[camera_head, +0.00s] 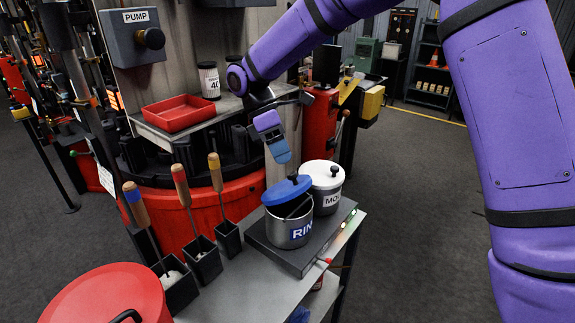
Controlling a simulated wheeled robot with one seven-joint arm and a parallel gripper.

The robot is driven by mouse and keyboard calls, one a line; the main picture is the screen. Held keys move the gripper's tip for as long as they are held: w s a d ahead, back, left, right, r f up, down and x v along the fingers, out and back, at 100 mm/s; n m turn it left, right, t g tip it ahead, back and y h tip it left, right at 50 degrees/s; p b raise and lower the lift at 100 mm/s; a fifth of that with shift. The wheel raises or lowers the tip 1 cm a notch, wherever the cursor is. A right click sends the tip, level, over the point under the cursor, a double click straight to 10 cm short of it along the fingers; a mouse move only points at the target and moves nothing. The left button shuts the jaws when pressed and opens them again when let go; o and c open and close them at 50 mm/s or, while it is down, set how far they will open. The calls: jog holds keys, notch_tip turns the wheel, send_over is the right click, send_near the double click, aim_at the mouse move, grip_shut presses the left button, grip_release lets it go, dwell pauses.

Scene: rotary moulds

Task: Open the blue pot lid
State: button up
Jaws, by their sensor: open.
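The blue pot lid (281,192) has a dark knob and sits tilted or shifted over a grey metal pot (286,231) labelled "RIN...". A dark gap shows between the lid and the pot's front right rim, so the lid is not flat on it. My gripper (277,150) hangs just above and behind the lid, its blue fingertip pointing down. It is open and appears apart from the knob. The far finger is mostly hidden.
A white-lidded pot (326,200) stands close behind right on the same dark plate (307,257). Wooden-handled tools (187,195) stand in black holders at left. A red lid (105,298) is front left. A red tray (178,113) lies on a shelf behind.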

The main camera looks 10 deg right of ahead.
jog(key=shift+v, duration=1.4)
